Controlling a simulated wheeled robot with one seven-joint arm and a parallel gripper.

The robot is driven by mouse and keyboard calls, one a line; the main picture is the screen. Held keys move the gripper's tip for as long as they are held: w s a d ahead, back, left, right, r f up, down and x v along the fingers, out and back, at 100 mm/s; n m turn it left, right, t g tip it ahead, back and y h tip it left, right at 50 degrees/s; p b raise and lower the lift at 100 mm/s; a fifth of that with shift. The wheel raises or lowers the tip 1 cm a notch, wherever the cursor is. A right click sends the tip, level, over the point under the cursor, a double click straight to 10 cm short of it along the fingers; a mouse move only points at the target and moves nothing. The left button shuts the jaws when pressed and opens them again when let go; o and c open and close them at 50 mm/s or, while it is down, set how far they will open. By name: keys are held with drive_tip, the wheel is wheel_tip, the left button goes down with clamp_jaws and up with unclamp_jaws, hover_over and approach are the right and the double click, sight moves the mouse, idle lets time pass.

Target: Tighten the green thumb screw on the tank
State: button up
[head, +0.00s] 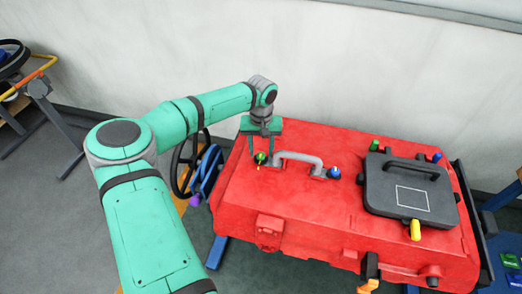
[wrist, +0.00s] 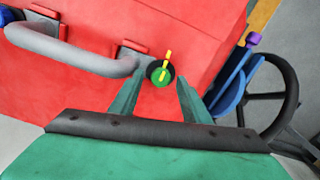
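The red tank (head: 310,205) fills the middle of the head view. A green thumb screw (head: 261,158) sits on its top at the left end of a grey handle (head: 302,158). In the wrist view the green screw (wrist: 160,77) is round, with a yellow bar across it, in a dark seat. My gripper (head: 264,152) is open and empty over the screw, pointing down. In the wrist view the screw shows between my gripper's fingertips (wrist: 156,82), with gaps on both sides; neither finger appears to touch it. I cannot tell the exact height.
A blue knob (head: 334,173) is at the handle's right end. A dark lid (head: 409,187) lies on the tank's right, with another green knob (head: 375,145), a blue one (head: 437,157) and a yellow one (head: 415,230) around it. A black handwheel (head: 187,162) stands left of the tank.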

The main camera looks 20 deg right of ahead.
sight(261, 155)
drive_tip(key=shift+f, duration=0.1)
wheel_tip(261, 155, up, 11)
idle(0.7)
drive_tip(key=shift+f, duration=0.1)
